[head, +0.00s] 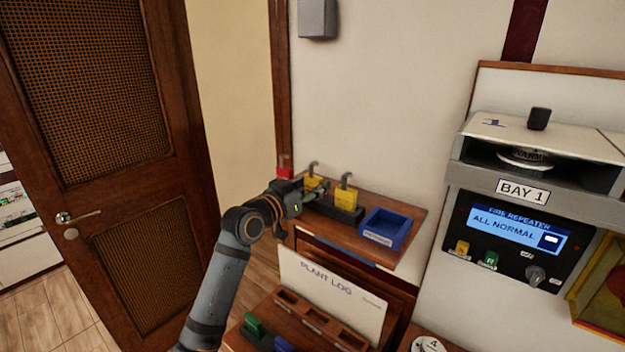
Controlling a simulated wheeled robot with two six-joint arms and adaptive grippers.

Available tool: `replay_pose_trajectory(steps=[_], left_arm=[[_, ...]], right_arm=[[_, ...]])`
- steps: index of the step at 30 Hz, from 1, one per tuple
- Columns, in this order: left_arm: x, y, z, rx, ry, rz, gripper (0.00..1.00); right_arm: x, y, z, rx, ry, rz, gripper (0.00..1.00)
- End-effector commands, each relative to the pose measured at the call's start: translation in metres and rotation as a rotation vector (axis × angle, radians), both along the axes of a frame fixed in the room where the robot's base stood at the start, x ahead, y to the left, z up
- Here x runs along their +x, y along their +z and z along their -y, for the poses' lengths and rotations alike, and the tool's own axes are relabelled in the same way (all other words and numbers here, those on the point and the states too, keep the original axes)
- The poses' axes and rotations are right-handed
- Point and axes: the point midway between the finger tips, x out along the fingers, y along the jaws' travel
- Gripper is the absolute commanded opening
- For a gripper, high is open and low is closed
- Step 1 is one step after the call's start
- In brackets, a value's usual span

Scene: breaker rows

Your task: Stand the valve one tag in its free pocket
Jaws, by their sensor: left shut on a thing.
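Two yellow tags with grey hooks on top show at a black holder (348,213) on the wooden shelf. The right yellow tag (346,196) stands upright in the holder. My left gripper (318,190) is at the left yellow tag (314,182) and appears shut on it; the fingers hide its lower part. I cannot tell whether that tag touches the holder. A red piece (284,166) shows behind my left wrist, its lower part hidden. No writing on the tags is readable, so I cannot tell which is valve one. My right gripper is not in view.
A blue bin (386,230) sits on the shelf, right of the holder. Below are a "PLANT LOG" board (332,295) and a wooden rack (318,322) with several empty-looking pockets and green and blue pieces. The BAY 1 panel (515,235) is at right, a door (130,180) at left.

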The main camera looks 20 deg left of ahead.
Motion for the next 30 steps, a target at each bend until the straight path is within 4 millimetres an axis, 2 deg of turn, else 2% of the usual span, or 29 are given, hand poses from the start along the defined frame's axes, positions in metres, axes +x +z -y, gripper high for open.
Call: replay_pose_trajectory(steps=[7,8,13,23,26,30], left_arm=[[0.000,-0.004,0.000,0.000,0.000,0.001,0.14],[0.000,-0.004,0.000,0.000,0.000,0.000,0.47],[0.000,-0.002,0.000,0.000,0.000,0.001,0.68],[0.000,0.002,0.000,0.000,0.000,0.001,0.68],[-0.011,0.000,-0.006,0.004,0.003,0.000,0.68],[-0.040,0.001,-0.017,0.011,0.004,0.000,0.68]], right_arm=[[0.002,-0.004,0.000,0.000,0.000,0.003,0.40],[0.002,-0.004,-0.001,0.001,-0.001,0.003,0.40],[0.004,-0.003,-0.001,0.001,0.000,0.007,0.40],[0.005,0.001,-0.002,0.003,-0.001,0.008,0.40],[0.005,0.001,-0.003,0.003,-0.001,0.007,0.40],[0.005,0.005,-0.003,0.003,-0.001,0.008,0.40]])
